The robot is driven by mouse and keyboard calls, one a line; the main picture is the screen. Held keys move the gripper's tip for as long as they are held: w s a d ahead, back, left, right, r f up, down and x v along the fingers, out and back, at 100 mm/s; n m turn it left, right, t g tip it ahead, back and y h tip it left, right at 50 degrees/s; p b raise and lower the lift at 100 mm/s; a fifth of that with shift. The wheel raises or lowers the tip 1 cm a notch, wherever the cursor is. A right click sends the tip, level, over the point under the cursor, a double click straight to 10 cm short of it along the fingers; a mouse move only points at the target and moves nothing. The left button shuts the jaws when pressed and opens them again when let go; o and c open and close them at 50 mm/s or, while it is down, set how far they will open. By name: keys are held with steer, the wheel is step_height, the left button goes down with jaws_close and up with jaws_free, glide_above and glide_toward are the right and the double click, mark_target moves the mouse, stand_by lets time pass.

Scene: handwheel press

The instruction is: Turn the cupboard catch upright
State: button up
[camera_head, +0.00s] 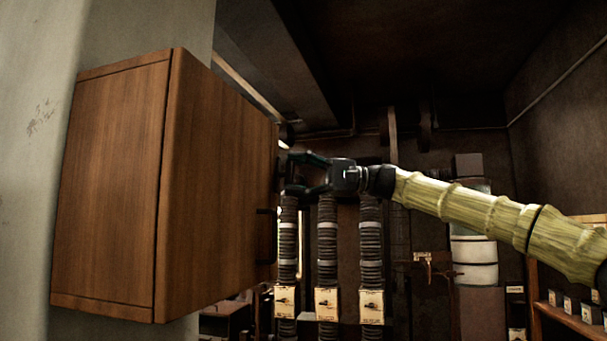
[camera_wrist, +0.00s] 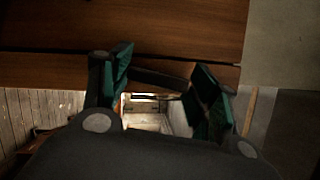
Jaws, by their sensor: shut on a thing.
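The wooden cupboard (camera_head: 215,180) hangs on the wall at the left of the head view, and its door front faces right, seen very obliquely. My gripper (camera_head: 287,172) reaches in from the right to the upper part of that front. In the wrist view my gripper (camera_wrist: 165,88) has a finger on each side of a dark bar, the catch (camera_wrist: 160,78), and is shut on it. The bar lies across between the fingers, slightly tilted in that picture. In the head view the fingers and the door edge mostly hide the catch, so its true angle is hard to tell.
A dark handle (camera_head: 266,236) stands out from the cupboard front below my gripper. Behind are several ribbed hoses with switch boxes (camera_head: 327,302). A shelf (camera_head: 572,322) with small boxes stands at the right. The space around my forearm looks free.

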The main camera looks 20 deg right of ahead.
steer(key=shift+r+n+h, duration=0.15)
steer(key=shift+n+h, duration=0.25)
steer(key=shift+n, duration=0.7)
steer(key=o, duration=1)
steer(key=shift+w, duration=0.15)
steer(key=shift+d, duration=0.1)
steer(key=v, duration=1.2)
steer(key=shift+w, duration=0.15)
steer(key=shift+d, duration=0.1)
